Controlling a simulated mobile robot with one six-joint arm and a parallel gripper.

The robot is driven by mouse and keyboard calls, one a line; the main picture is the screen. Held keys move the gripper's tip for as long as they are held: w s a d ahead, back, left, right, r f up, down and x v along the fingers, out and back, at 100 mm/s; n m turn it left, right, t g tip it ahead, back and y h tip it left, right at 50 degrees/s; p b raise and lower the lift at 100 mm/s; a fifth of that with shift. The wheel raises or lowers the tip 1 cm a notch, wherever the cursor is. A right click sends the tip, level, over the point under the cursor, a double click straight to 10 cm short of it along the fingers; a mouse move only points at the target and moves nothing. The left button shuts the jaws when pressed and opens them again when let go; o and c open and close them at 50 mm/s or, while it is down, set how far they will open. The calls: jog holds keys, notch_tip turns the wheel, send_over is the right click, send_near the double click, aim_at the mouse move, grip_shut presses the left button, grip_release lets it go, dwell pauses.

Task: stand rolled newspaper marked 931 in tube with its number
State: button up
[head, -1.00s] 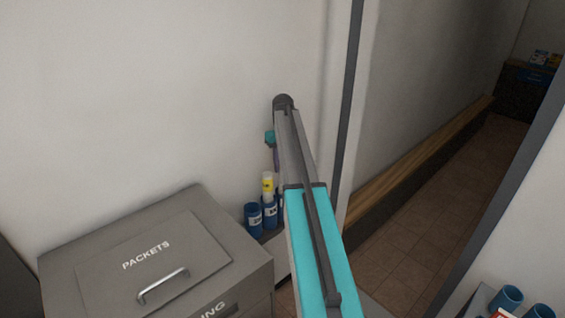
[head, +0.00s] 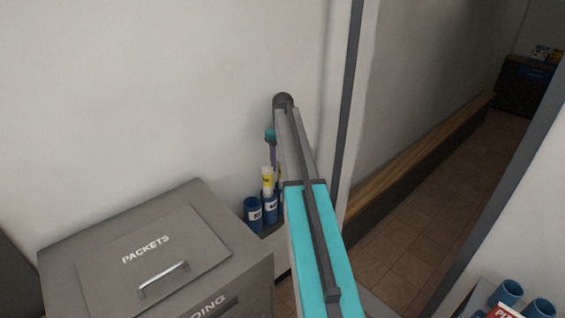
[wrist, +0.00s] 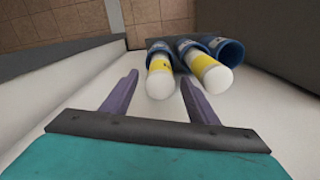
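My gripper (wrist: 158,77) is open, its two purple fingers pointing at a row of blue tubes. A rolled newspaper (wrist: 160,80), white with a yellow band, has its white end in line with the gap between the fingertips; whether it lies between them I cannot tell. It stands in a blue tube (wrist: 157,46). A second similar roll (wrist: 212,72) is just right of the right finger. Another blue tube (wrist: 232,52) shows beside it. In the head view, one roll (head: 268,180) rises from the blue tubes (head: 254,214). I cannot read the numbers; my arm hides part of the row.
A grey box (head: 110,255) marked PACKETS, with a handle, stands left of the tubes. A white wall (head: 150,90) is close behind. More blue tubes (head: 510,292) and a red-and-white paper (head: 503,311) are at lower right. A corridor floor (head: 430,220) lies open at right.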

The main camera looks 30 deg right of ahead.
jog(key=shift+r, duration=0.1)
notch_tip(320, 180, up, 14)
jog(key=p, duration=0.6)
jog(key=shift+p, duration=0.4)
jog(key=shift+f, duration=0.25)
dwell(0.9)
